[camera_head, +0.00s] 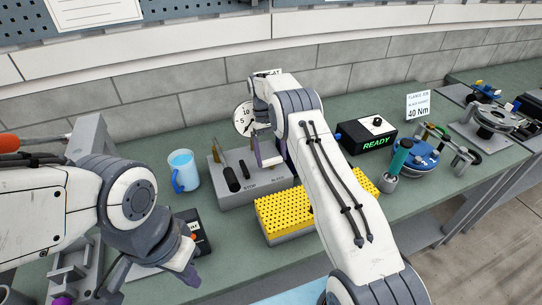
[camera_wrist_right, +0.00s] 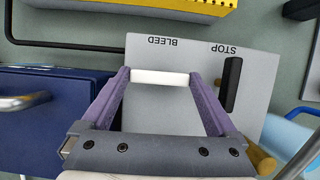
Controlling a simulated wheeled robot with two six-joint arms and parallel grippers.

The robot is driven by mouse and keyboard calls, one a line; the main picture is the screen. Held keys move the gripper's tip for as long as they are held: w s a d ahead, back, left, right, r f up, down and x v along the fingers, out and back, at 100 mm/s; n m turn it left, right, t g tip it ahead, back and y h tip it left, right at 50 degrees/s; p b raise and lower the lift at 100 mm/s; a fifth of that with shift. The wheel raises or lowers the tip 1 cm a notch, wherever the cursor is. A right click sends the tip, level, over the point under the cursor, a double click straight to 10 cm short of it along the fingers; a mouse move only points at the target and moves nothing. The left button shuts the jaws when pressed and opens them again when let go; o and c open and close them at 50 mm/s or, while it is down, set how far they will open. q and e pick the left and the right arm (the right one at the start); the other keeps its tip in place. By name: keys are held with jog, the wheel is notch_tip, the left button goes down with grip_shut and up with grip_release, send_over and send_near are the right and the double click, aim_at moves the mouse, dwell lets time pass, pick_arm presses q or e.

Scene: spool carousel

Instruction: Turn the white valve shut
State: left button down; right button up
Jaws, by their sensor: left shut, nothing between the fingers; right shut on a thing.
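The white valve (camera_wrist_right: 160,77) shows in the right wrist view as a short white bar lying crosswise between my right gripper's two purple fingers (camera_wrist_right: 162,84), above the word BLEED on a grey valve block (camera_wrist_right: 185,45). The gripper is shut on it. My left gripper (camera_head: 190,268) is shut and empty at lower left, apart from the block.
A yellow perforated block (camera_head: 290,215) lies in front. A black box reading READY (camera_head: 367,134) and a blue round fixture (camera_head: 415,155) stand to the right.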

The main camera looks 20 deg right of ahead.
jog(key=shift+r, duration=0.1)
dwell(0.5)
jog(key=o, duration=1)
